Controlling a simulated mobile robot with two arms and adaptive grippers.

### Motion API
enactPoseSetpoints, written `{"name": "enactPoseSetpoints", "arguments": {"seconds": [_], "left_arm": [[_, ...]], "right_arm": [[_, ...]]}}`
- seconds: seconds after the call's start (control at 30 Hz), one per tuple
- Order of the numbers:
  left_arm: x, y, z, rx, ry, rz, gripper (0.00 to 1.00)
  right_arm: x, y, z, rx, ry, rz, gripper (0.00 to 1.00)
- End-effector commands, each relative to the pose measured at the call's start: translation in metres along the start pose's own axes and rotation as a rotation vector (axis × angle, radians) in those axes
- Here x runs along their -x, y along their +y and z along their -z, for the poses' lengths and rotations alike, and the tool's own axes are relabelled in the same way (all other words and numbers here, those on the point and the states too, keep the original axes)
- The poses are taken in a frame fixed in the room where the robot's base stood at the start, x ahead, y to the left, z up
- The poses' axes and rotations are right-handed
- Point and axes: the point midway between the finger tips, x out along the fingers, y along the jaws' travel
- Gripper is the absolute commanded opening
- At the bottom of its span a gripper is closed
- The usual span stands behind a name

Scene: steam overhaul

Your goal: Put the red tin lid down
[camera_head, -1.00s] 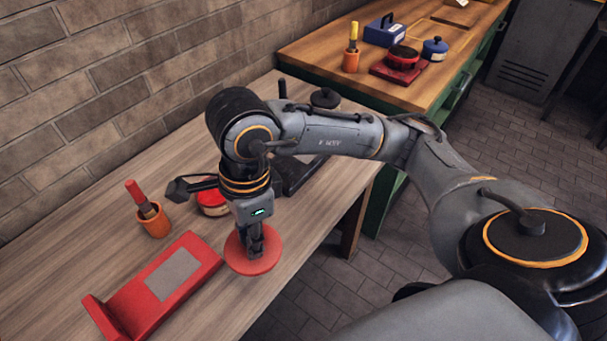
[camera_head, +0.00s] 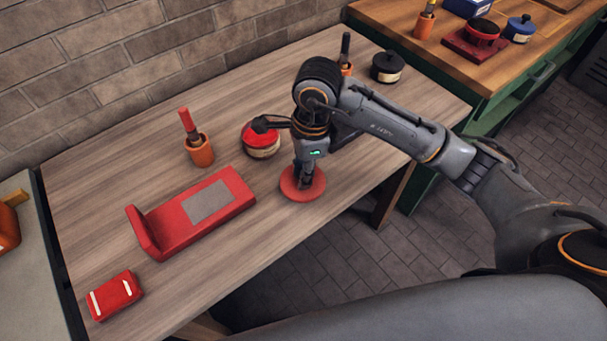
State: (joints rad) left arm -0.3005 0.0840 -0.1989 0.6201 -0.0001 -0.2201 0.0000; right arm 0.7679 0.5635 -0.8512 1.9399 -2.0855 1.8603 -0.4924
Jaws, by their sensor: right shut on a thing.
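The red tin lid (camera_head: 290,192) is a flat, round red disc at the front edge of the wooden table. My right gripper (camera_head: 306,182) points down over it and is shut on its middle from above. The lid looks level and is very low over the table top; I cannot tell whether it touches. A round red tin with a pale band (camera_head: 262,151) stands behind and left of the lid, its top partly covered by a dark part of my wrist. My left gripper is not in view.
A red stand with a grey pad (camera_head: 175,228) lies left of the lid. An orange cup with a red-handled tool (camera_head: 200,153), a small red box (camera_head: 116,294) and a black-lidded tin (camera_head: 387,68) are on the table (camera_head: 100,185). A brick wall stands behind. Bare wood lies in front of the stand.

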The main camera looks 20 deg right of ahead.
Motion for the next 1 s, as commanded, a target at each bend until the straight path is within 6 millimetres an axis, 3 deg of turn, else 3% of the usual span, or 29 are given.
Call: {"name": "enactPoseSetpoints", "arguments": {"seconds": [0.27, 0.47, 0.87, 0.9, 1.0], "left_arm": [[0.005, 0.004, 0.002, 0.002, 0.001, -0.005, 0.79], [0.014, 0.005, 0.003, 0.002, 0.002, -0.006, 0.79], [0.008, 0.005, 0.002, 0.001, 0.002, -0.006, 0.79], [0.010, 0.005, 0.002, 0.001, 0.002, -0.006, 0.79], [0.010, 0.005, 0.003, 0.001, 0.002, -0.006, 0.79]], "right_arm": [[-0.021, -0.015, 0.009, -0.003, -0.001, -0.003, 0.00], [-0.045, -0.014, 0.011, -0.001, -0.002, -0.002, 0.00], [-0.052, -0.015, 0.012, 0.000, -0.002, 0.001, 0.00], [-0.050, -0.015, 0.012, 0.000, -0.002, 0.001, 0.34], [-0.050, -0.015, 0.012, 0.000, -0.002, 0.001, 0.49]]}}
